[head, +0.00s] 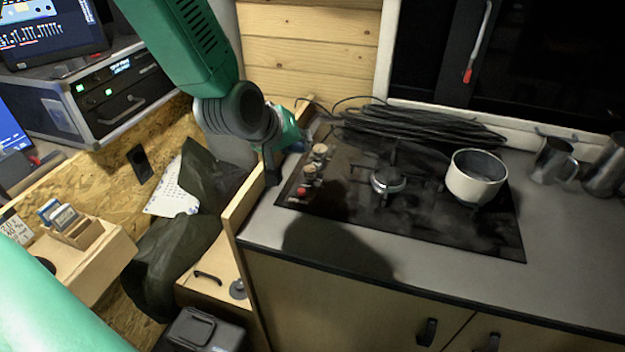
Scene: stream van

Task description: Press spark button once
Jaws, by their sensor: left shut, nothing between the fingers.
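A black gas hob (430,225) is set into the grey counter. Several knobs (319,152) stand along its left side. A small reddish spot (301,192) shows near the front knob; I cannot tell whether it is the spark button. My left gripper (272,172) is at the hob's left edge, beside the knobs, pointing down. It is shut and empty, and partly hidden behind its own wrist. I cannot tell whether its tips touch anything. My right gripper is not in view.
A white pot (476,176) stands on the right burner. A coil of black cable (415,125) lies behind the hob. Metal jugs (553,160) stand at the far right. A raised wooden edge (245,195) borders the counter's left side. The counter front is clear.

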